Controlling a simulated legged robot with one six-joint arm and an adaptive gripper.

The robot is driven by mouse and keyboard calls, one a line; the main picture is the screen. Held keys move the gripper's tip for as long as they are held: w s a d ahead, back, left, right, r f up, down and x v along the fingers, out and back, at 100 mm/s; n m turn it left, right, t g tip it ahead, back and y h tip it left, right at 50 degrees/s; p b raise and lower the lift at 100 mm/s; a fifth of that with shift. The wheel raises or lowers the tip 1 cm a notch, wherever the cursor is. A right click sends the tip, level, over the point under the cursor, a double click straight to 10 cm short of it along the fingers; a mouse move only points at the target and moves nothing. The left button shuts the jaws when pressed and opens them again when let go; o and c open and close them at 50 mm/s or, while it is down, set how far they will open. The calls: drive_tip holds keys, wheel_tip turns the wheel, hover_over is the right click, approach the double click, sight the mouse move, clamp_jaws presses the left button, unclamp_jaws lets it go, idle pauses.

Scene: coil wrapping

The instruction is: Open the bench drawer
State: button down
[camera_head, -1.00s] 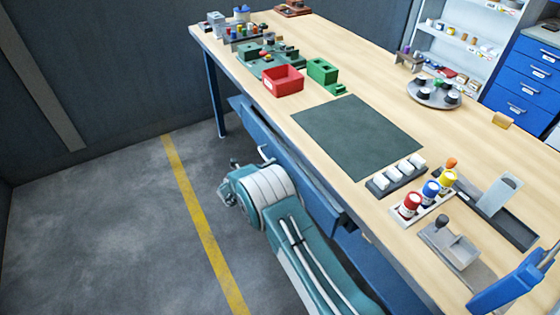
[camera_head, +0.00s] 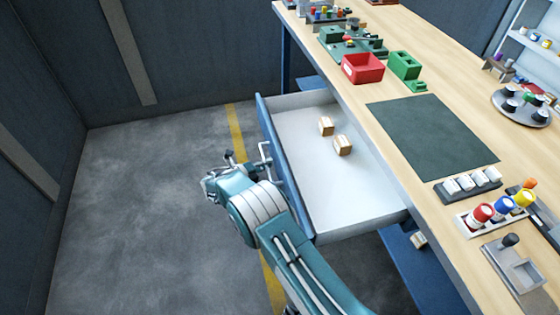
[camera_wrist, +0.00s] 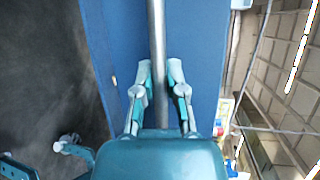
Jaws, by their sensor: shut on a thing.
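The bench drawer (camera_head: 335,200) stands pulled out from under the bench's front edge, with its pale inside showing. Its blue front (camera_head: 285,175) faces left. Two small wood-coloured boxes, one farther (camera_head: 326,126) and one nearer (camera_head: 343,145), lie on the drawer floor. In the wrist view the grey bar handle (camera_wrist: 157,50) runs between the fingers of my gripper (camera_wrist: 160,95), in front of the blue drawer front (camera_wrist: 205,45). My gripper is shut on the handle. In the head view my arm hides part of the drawer front and most of the gripper.
The bench top carries a dark green mat (camera_head: 432,135), a red bin (camera_head: 362,68), a green block (camera_head: 405,66) and a rack of coloured-cap bottles (camera_head: 500,212). A round grey tray (camera_head: 520,106) stands farther right. The floor (camera_head: 130,210) left of the drawer is clear.

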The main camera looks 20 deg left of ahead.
drive_tip(key=shift+s+a+f, duration=0.2)
drive_tip(key=shift+s+a, duration=0.3)
drive_tip(key=shift+a, duration=0.1)
drive_tip(key=shift+s+a+f, duration=0.15)
drive_tip(key=shift+s+a, duration=0.3)
drive_tip(key=shift+a, duration=0.1)
drive_tip(key=c, duration=0.7)
unclamp_jaws()
drive_tip(key=shift+w+r, duration=0.1)
drive_tip(key=shift+a, duration=0.1)
drive_tip(key=v, duration=1.2)
drive_tip(key=shift+w, duration=0.1)
